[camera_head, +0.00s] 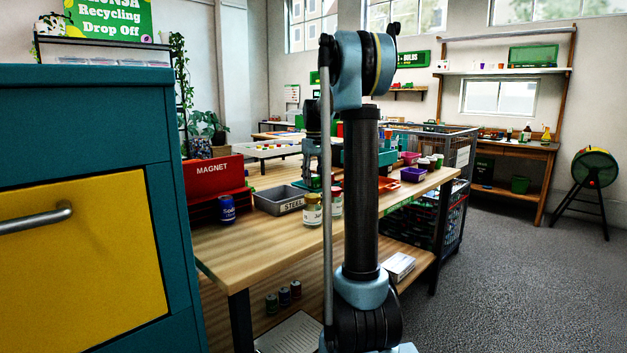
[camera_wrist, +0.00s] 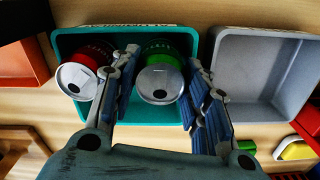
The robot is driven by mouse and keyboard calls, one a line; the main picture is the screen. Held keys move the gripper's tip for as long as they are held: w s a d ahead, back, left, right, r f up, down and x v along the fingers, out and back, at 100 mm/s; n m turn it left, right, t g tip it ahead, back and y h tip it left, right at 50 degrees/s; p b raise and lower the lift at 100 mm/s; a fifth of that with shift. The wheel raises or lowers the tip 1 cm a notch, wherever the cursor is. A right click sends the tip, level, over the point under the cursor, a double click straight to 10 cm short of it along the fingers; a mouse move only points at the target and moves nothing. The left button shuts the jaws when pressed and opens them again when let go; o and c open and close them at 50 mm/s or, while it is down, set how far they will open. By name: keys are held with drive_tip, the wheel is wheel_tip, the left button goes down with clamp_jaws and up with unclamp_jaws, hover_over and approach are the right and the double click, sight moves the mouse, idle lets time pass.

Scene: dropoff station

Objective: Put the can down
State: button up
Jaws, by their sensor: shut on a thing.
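In the wrist view my gripper (camera_wrist: 162,64) is shut on a green can (camera_wrist: 160,85), with one finger on each side. The can's silver top faces the camera. It is over the teal bin (camera_wrist: 225,43); I cannot tell whether it touches the bin floor. A red can (camera_wrist: 79,73) with a silver top is at the bin's left side, close to my left finger. In the head view the teal bin (camera_head: 312,183) is partly hidden behind my arm, and the held can is not clear there.
A grey bin (camera_wrist: 307,58), labelled STEEL in the head view (camera_head: 290,206), is beside the teal bin. A blue can (camera_head: 227,209) stands by the red MAGNET box (camera_head: 212,172). Jars (camera_head: 312,210) stand near the wooden table's (camera_head: 265,243) front edge. An orange bin (camera_wrist: 18,62) is on the other side.

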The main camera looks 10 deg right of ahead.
drive_tip(key=shift+f, duration=0.3)
drive_tip(key=o, duration=0.7)
wheel_tip(320, 180, up, 13)
drive_tip(key=shift+f, duration=0.15)
idle(0.4)
